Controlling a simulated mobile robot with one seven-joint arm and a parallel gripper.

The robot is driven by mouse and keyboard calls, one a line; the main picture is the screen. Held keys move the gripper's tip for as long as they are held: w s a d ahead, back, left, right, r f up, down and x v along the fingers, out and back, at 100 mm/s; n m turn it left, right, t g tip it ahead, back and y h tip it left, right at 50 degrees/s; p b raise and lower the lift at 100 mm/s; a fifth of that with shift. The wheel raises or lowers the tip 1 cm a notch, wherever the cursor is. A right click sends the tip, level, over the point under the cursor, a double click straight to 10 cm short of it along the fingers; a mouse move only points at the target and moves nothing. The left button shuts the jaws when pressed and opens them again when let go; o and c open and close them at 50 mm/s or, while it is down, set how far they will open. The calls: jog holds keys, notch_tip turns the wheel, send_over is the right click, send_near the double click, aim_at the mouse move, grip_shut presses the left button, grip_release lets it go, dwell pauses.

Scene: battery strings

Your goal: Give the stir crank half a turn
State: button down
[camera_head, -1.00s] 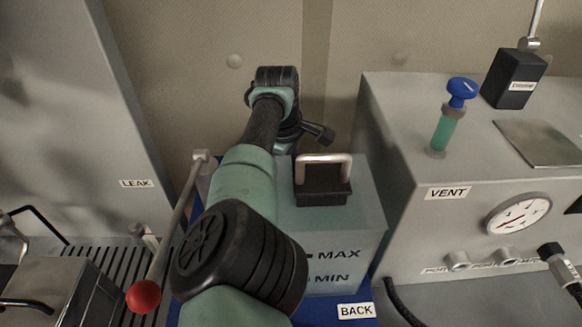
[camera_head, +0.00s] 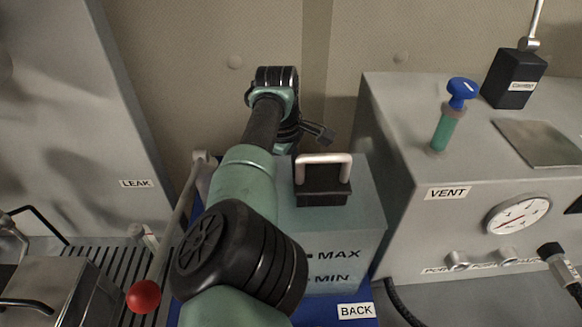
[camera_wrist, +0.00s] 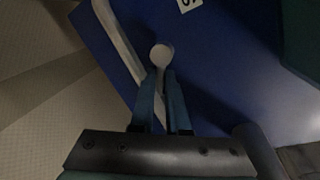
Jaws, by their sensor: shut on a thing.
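In the wrist view, my gripper (camera_wrist: 161,76) has its two blue fingers closed together on the round pale knob of a crank (camera_wrist: 161,54). A light grey bar beside the knob runs up to the top left, over a blue surface (camera_wrist: 215,75). In the head view, my arm hides the fingers and I cannot make out the crank. The far end of my arm is behind the translucent tank (camera_head: 340,232) marked MAX and MIN.
A lever with a red ball (camera_head: 144,296) stands close to the left of my arm. The tank has a handled black cap (camera_head: 323,185). To the right is a grey cabinet (camera_head: 400,190) with a blue-topped VENT valve (camera_head: 462,92) and a gauge (camera_head: 519,214). A wall is behind.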

jog(key=shift+r+p, duration=0.1)
jog(key=shift+p, duration=0.2)
jog(key=shift+s+r+n+p, duration=0.15)
jog(key=shift+n+p, duration=0.45)
jog(key=shift+p, duration=0.3)
jog(key=shift+s+a+n+p, duration=0.2)
jog(key=shift+n+p, duration=0.4)
jog(key=shift+p, duration=0.45)
jog(key=n+p, duration=0.2)
jog(key=s+n+y+p, duration=0.1)
jog(key=p, duration=0.1)
jog(key=shift+f+n, duration=0.2)
jog(key=shift+n, duration=0.2)
jog(key=c, duration=0.9)
grip_release()
